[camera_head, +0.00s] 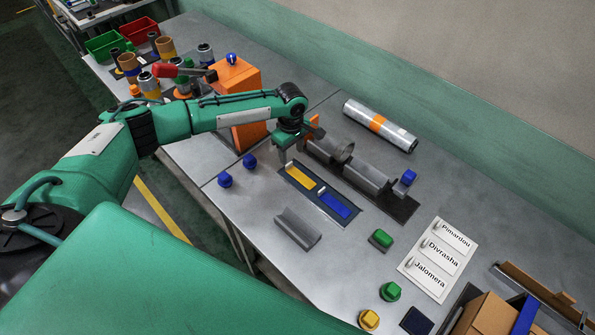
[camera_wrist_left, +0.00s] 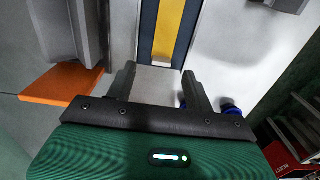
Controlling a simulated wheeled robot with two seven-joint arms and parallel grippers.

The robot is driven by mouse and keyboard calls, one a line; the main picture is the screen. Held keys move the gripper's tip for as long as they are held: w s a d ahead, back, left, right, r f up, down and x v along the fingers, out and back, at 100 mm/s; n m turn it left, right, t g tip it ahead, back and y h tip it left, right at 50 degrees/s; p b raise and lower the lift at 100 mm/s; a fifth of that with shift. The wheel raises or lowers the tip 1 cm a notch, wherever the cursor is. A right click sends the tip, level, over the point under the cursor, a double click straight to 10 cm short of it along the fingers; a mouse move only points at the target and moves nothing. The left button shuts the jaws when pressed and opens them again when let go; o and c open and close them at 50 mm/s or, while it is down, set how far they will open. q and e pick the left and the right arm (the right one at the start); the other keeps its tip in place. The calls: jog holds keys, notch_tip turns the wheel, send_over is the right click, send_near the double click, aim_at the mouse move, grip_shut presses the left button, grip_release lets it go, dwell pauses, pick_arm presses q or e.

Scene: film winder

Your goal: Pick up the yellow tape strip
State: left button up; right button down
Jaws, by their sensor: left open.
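The yellow tape strip (camera_head: 300,177) lies flat in a dark tray (camera_head: 320,211), beside a blue strip (camera_head: 334,205) in the same tray. In the left wrist view the yellow strip (camera_wrist_left: 169,30) runs up from just beyond the fingertips. My left gripper (camera_head: 284,152) is over the table at the tray's far-left end. In its wrist view the two fingers (camera_wrist_left: 160,83) are apart, with nothing held between them. The gripper's exact height above the strip is hard to tell. My right gripper is not in view.
A grey winder fixture (camera_head: 365,177) stands just behind the tray. An orange block (camera_head: 237,80) stands at the left. A grey V-shaped holder (camera_head: 297,229) is in front of the tray. Blue knobs (camera_head: 225,180) stand on the left. A silver roll (camera_head: 380,126) lies behind.

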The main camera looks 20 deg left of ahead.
aim_at(289, 164)
pick_arm(q)
jog(key=shift+s+a+f+p, duration=0.1)
jog(key=shift+a+f+p, duration=0.05)
jog(key=shift+f+p, duration=0.25)
jog(key=f, duration=0.2)
jog(key=f+p, duration=0.1)
jog(key=shift+a+f, duration=0.25)
jog(key=shift+f, duration=0.45)
jog(key=c, duration=1)
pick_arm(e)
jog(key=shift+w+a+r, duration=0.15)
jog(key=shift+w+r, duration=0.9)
